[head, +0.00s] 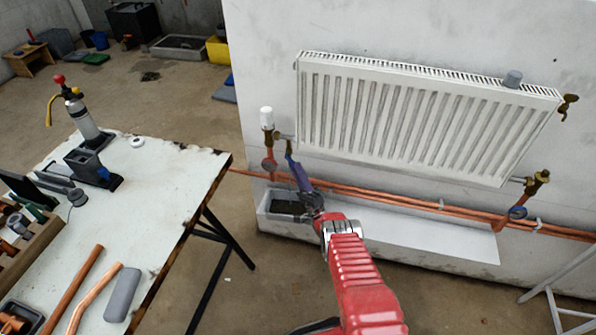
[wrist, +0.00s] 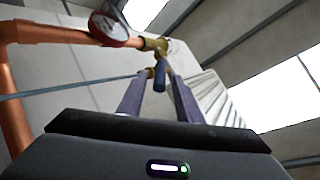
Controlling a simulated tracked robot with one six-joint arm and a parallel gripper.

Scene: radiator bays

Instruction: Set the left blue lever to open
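The left blue lever (wrist: 160,76) hangs from a brass valve (wrist: 155,46) on the copper pipework at the radiator's left end. In the head view, only a small part of the lever (head: 289,147) shows above my fingers. My gripper (wrist: 160,80) reaches up to it with two purple fingers. The lever sits between the fingertips, and a narrow gap seems to remain on each side. In the head view my gripper (head: 294,162) is just below the valve. Whether a finger touches the lever is hard to tell.
A red-rimmed gauge (wrist: 108,30) sits on the pipe close to the left finger. The white radiator (head: 410,115) is to the right, with another valve and blue part (head: 517,212) at its far end. A cluttered table (head: 150,190) stands left. A tray (head: 285,208) lies below.

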